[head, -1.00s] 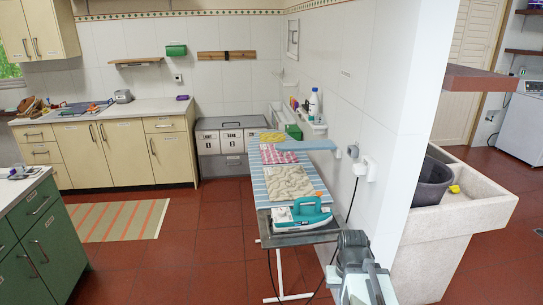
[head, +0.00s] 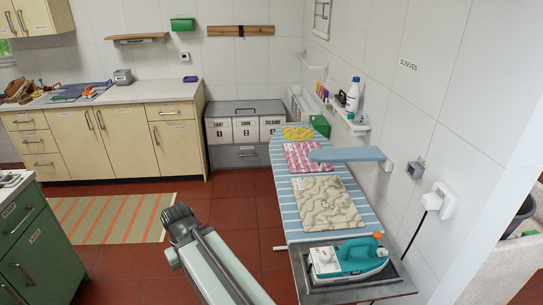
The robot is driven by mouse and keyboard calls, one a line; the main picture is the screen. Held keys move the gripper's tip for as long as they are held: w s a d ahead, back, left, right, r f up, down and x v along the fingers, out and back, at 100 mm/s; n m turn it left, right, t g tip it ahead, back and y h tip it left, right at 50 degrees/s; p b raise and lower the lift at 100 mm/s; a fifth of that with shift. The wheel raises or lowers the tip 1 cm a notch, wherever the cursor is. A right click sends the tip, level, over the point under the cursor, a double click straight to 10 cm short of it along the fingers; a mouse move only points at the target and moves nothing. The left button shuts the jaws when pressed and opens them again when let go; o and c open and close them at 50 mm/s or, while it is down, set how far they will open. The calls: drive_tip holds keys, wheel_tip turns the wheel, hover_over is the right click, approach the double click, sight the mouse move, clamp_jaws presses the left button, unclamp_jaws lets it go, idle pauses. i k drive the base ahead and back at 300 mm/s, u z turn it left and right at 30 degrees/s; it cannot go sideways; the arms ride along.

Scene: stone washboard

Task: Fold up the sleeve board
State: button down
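The sleeve board (head: 340,154) is a narrow blue board that sticks out level from the right wall, over the right side of the striped ironing board (head: 284,210). Its wall end meets a small white mount (head: 387,164). It is unfolded, with nothing lying on it. The word SLEEVES is on the wall above and to the right. A grey and pale green part of my arm rises from the bottom edge, left of the ironing board and well short of the sleeve board. No gripper fingers can be made out.
A teal iron (head: 352,260) sits on the ironing board's near metal end, its cord running to a wall socket (head: 440,202). Yellow, pink and beige cloths lie on the ironing board. Bottles stand on a wall shelf (head: 350,122) behind. Red floor lies open left of the ironing board.

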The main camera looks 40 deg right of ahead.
sight(372, 153)
drive_tip(key=u, duration=0.15)
drive_tip(key=i, duration=1.4)
drive_tip(key=z, duration=0.1)
